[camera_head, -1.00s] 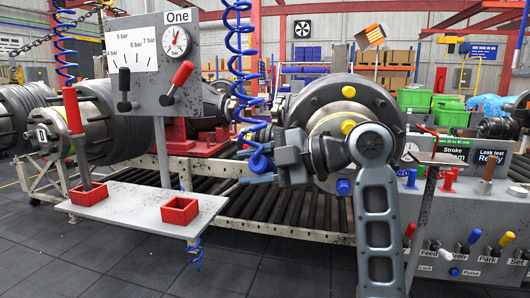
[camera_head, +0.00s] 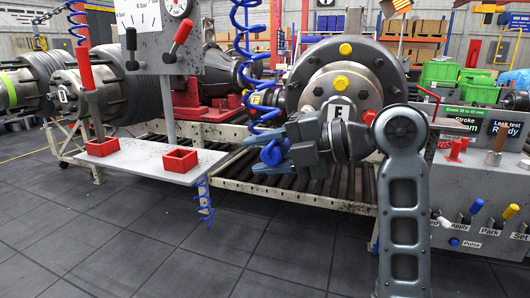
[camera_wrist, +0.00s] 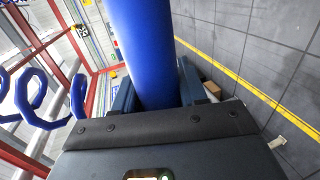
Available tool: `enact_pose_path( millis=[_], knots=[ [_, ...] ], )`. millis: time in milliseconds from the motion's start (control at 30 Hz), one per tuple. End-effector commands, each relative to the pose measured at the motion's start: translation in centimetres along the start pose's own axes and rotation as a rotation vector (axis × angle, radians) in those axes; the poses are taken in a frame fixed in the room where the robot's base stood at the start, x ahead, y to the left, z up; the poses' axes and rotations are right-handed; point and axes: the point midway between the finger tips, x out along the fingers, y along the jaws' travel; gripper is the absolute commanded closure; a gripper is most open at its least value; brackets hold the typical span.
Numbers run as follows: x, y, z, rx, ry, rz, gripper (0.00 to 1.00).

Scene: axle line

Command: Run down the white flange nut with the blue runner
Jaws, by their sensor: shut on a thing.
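The blue runner (camera_head: 271,153) is a stout blue cylinder under a coiled blue hose. My gripper (camera_head: 266,163) is shut on it, left of and in front of a large grey wheel hub. In the wrist view the runner (camera_wrist: 145,50) fills the space between my two fingers (camera_wrist: 156,92) and extends away from the palm. The hub face (camera_head: 375,67) has yellow round parts and a white plate marked E. I cannot make out a white flange nut. My arm covers the hub's lower right.
A grey shelf (camera_head: 150,163) with red trays (camera_head: 181,160) and a gauge post stands at left. A roller conveyor (camera_head: 240,166) runs behind my gripper. A grey control console (camera_head: 480,185) with coloured levers is at right. The floor in front is clear.

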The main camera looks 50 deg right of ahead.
Motion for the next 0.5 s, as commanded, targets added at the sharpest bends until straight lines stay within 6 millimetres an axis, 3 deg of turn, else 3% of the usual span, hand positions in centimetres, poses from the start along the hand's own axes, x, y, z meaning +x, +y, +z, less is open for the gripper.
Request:
enact_pose_path(
  millis=[167,500],
  knots=[
    [0.0,0.0,0.1,-0.006,-0.002,0.003,1.0],
    [0.0,0.1,2.7,-0.005,-0.003,0.003,1.0]
  ],
)
